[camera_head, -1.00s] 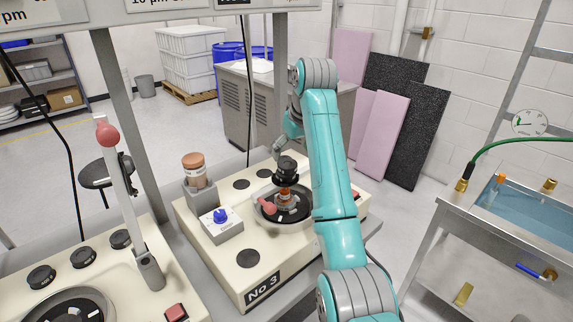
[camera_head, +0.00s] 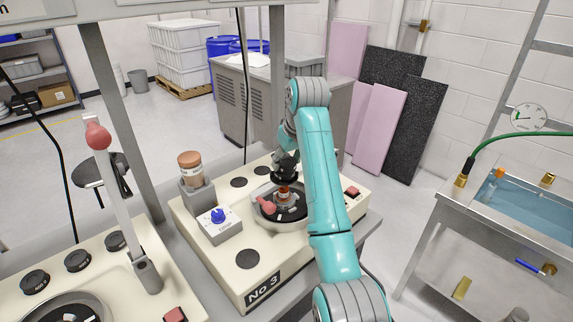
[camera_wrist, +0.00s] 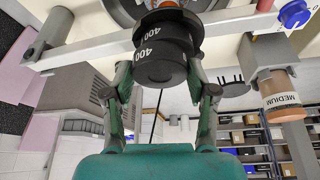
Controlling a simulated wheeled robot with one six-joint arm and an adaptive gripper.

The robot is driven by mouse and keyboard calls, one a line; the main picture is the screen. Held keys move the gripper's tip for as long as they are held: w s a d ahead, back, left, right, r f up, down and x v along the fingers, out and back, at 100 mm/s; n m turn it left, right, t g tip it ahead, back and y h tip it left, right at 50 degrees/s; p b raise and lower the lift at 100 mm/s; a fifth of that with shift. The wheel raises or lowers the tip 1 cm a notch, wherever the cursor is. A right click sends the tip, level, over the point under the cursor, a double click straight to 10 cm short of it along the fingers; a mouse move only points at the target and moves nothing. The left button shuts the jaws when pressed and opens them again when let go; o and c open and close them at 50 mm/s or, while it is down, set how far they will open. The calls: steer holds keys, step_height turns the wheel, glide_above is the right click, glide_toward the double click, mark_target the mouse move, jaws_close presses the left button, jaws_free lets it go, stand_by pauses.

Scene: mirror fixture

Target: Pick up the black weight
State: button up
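Two black weights marked 400 are stacked over the round plate of the No 3 machine. The near black weight (camera_wrist: 160,68) is between the fingers of my gripper (camera_wrist: 162,58) in the wrist view. The farther black weight (camera_wrist: 168,28) sits just beyond it. The fingers are spread, one on each side of the near weight; whether they touch it is not clear. In the head view the black weight (camera_head: 285,166) sits on an orange-brown post above the dark plate (camera_head: 293,208), and my arm partly hides the gripper.
Another machine with a raised red-tipped arm (camera_head: 97,136) stands left. A water basin (camera_head: 530,196) is at right.

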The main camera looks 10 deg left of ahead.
steer(key=c, duration=0.3)
steer(key=shift+c, duration=0.3)
steer(key=shift+r, duration=0.1)
